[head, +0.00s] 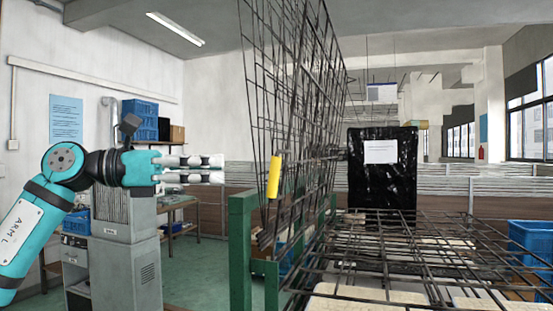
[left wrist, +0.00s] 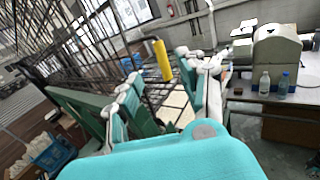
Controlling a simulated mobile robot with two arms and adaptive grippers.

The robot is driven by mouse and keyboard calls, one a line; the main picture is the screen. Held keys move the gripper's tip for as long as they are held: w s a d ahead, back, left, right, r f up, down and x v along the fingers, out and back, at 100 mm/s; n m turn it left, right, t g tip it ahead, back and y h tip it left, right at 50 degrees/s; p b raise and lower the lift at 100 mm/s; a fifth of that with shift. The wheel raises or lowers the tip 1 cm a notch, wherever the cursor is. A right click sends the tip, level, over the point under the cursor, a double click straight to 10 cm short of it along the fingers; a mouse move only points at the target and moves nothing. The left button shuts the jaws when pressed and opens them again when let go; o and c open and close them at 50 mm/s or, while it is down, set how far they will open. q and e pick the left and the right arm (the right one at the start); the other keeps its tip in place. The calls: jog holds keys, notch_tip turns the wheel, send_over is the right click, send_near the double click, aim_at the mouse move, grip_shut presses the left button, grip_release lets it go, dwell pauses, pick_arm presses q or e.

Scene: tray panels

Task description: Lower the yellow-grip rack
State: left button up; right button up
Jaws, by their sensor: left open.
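The yellow-grip rack (head: 296,75) is a dark wire mesh panel standing raised and nearly upright in the middle of the head view. Its yellow grip (head: 273,177) is on the lower left part of the mesh. My left gripper (head: 222,169) is open and empty, to the left of the yellow grip and apart from it, with its fingers pointing right. In the left wrist view the yellow grip (left wrist: 162,60) shows beyond and between the spread fingers (left wrist: 174,75). My right gripper is not in view.
A flat wire panel (head: 400,262) lies to the right, with pale boards under it. A black wrapped block (head: 383,192) with a white sheet stands behind it. A green post (head: 241,250) stands below the grip. A blue crate (head: 531,240) is at far right.

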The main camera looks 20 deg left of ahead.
aim_at(279, 166)
pick_arm(q)
jog(key=p+x, duration=0.3)
jog(key=x, duration=0.7)
jog(key=shift+d+r, duration=0.15)
jog(key=shift+w+d+p, duration=0.4)
jog(key=shift+d+p, duration=0.05)
jog(key=shift+d, duration=0.15)
jog(key=shift+c, duration=0.3)
grip_shut()
jog(key=shift+w+d, duration=0.15)
jog(key=shift+d, duration=0.05)
